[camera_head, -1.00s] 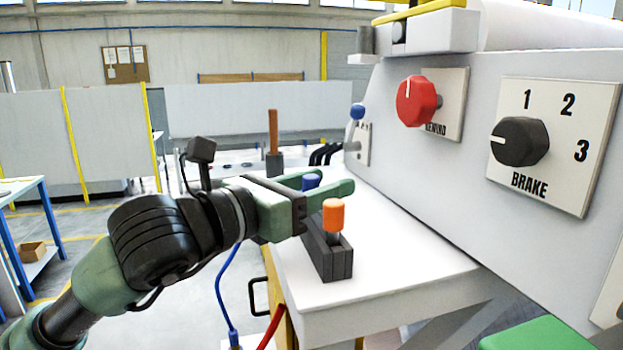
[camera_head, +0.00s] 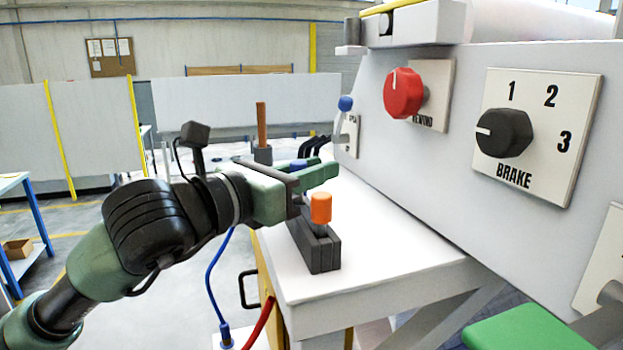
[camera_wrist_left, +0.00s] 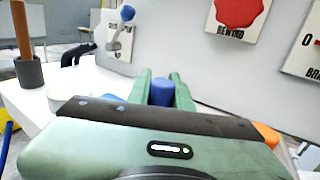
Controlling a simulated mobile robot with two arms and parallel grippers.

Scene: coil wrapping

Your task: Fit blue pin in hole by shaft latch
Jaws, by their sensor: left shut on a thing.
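My left gripper (camera_head: 318,174) is shut on the blue pin (camera_wrist_left: 162,92). In the left wrist view the pin's blue top stands between the two green fingers; its lower part is hidden. In the head view only a bit of blue shows among the fingers, above the white bench top and behind the orange pin (camera_head: 320,208). The shaft latch, a lever with a blue ball (camera_head: 345,103) on a small plate (camera_head: 350,136), is on the machine panel beyond the gripper. It also shows in the left wrist view (camera_wrist_left: 127,13). I cannot make out the hole. My right gripper is not in view.
The orange pin stands in a dark block (camera_head: 315,247) on the white bench (camera_head: 390,235). A brown stick in a dark cup (camera_head: 263,154) and black hooked parts (camera_head: 313,146) are farther back. The machine panel, with red (camera_head: 404,94) and black (camera_head: 503,133) knobs, borders the right.

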